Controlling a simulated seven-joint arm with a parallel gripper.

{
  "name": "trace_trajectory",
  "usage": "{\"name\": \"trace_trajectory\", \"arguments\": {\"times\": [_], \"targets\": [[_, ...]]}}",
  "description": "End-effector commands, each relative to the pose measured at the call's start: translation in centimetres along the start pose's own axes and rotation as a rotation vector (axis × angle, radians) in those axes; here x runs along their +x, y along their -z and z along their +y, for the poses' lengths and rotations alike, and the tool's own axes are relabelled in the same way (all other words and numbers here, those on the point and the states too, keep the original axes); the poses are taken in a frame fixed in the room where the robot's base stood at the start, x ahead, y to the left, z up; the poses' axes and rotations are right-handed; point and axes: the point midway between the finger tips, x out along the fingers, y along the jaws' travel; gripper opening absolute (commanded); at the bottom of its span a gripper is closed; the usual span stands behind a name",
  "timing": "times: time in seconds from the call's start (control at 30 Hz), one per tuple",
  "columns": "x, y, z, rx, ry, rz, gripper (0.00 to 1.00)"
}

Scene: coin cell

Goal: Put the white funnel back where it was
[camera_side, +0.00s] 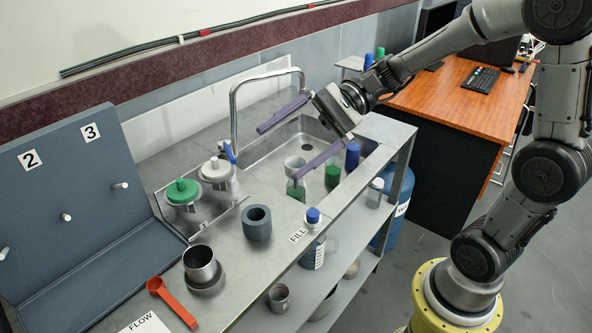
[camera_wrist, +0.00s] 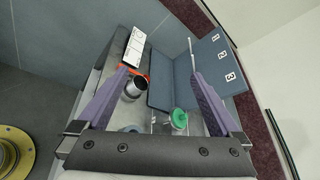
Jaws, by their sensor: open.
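My gripper (camera_side: 278,154) is open and empty above the sink area, its two long purple fingers spread wide. The fingers also show in the wrist view (camera_wrist: 160,72), with nothing between them. A white funnel-like piece (camera_side: 216,170) sits upright in a rack by the sink, behind a green one (camera_side: 182,190); the green one also shows in the wrist view (camera_wrist: 179,118).
A faucet (camera_side: 234,110) arches beside my gripper. A numbered grey board (camera_side: 70,200) with pegs rises at left.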

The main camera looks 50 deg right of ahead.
Motion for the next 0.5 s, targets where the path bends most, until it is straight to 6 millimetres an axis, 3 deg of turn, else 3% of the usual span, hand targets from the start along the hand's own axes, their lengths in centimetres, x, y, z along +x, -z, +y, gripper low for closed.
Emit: {"name": "trace_trajectory", "arguments": {"times": [0.03, 0.1, 0.23, 0.4, 0.5], "targets": [[-0.7, 2.7, -1.8, 0.104, 0.091, -0.029, 1.0], [-2.0, 6.2, -4.0, 0.224, 0.217, -0.064, 1.0], [-5.5, 13.7, -6.2, 0.424, 0.452, -0.104, 1.0], [-10.0, 22.9, -4.8, 0.626, 0.679, -0.1, 1.0], [-11.4, 26.1, -2.7, 0.708, 0.732, -0.088, 1.0]]}}
